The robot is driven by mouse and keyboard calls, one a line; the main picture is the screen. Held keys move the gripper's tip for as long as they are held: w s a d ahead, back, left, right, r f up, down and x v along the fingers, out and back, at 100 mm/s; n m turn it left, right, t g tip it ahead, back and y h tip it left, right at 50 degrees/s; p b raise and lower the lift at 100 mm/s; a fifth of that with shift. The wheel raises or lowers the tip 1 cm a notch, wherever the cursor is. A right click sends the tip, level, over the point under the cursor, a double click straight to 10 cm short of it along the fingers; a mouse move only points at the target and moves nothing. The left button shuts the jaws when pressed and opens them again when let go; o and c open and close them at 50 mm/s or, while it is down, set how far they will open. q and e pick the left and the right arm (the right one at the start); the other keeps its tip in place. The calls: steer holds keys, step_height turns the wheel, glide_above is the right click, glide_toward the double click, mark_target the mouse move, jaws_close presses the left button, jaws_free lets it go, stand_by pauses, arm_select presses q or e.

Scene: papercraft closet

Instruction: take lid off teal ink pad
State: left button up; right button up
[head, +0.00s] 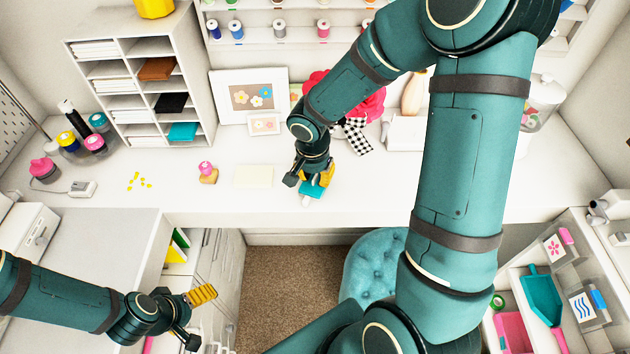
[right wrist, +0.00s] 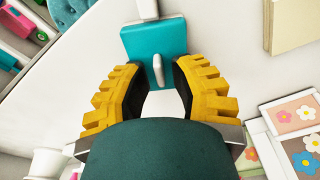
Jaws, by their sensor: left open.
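The teal ink pad (head: 313,190) lies near the front edge of the white desk. In the right wrist view its teal lid (right wrist: 138,40) has a small upright tab (right wrist: 158,71) facing me, and a white part shows at its far edge. My right gripper (right wrist: 160,76) is at the pad, its yellow fingers spread on either side of the tab with gaps between. It also shows in the head view (head: 317,178), where it hides part of the pad. My left gripper (head: 199,316) is open and empty, low at the left, away from the pad.
A pink-topped stamp (head: 207,173) and a cream paper stack (head: 253,176) stand left of the pad. Framed flower cards (head: 250,97) and a checkered ribbon (head: 357,135) are behind. A teal stool (head: 372,268) stands in front of the desk. Open drawers (head: 545,255) are at right.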

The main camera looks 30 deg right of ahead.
steer(key=shift+f, duration=0.35)
jaws_close()
